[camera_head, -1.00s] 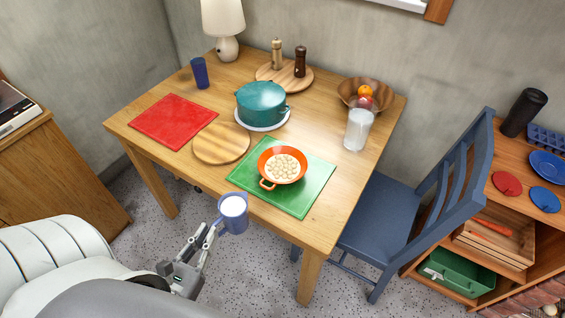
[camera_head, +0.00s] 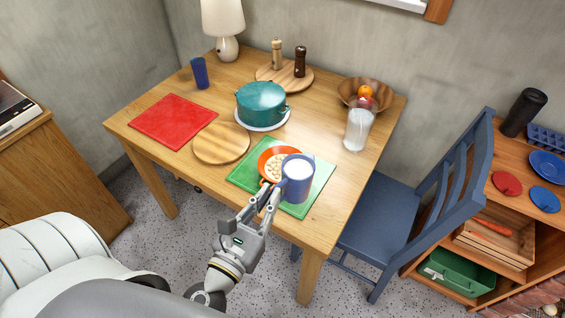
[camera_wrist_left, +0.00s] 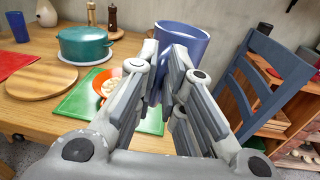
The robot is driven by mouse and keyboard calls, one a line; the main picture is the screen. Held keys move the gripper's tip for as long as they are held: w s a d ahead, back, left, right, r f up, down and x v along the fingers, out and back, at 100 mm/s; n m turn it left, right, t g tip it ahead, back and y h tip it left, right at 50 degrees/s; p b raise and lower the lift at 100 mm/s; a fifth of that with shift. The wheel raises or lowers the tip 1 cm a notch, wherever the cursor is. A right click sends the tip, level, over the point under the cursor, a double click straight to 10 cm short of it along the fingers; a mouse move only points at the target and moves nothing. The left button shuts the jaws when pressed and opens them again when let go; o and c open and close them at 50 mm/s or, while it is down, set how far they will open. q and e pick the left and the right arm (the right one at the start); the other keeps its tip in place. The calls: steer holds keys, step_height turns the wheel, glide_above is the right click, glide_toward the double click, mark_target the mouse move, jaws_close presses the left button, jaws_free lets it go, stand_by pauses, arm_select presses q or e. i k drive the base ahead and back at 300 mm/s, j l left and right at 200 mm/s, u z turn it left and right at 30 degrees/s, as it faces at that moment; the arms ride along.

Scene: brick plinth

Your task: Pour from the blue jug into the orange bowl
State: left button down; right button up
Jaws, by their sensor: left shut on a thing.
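The blue jug (camera_head: 297,188), filled with something white, is upright in my left gripper (camera_head: 271,196), which is shut on it. In the left wrist view the jug (camera_wrist_left: 183,42) shows between and beyond the fingers (camera_wrist_left: 172,72). In the head view the jug overlaps the right part of the orange bowl (camera_head: 266,156), which holds several pale round pieces. The bowl rests on a green mat (camera_head: 247,180) near the table's front edge. In the left wrist view the bowl (camera_wrist_left: 98,84) is partly hidden by my fingers. My right gripper is not in view.
A teal pot (camera_head: 260,105) on a white plate stands behind the bowl. A round wooden board (camera_head: 221,143) and red mat (camera_head: 172,122) lie left. A glass of white liquid (camera_head: 358,130) stands right. A blue chair (camera_head: 390,220) is at the table's right side.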

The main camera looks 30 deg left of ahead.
mark_target(270, 162)
steer(key=k+j+z, duration=0.2)
steer(key=j, duration=0.25)
steer(key=j+z, duration=0.2)
steer(key=j, duration=0.25)
steer(key=k+j+z, duration=0.2)
steer(key=j, duration=0.15)
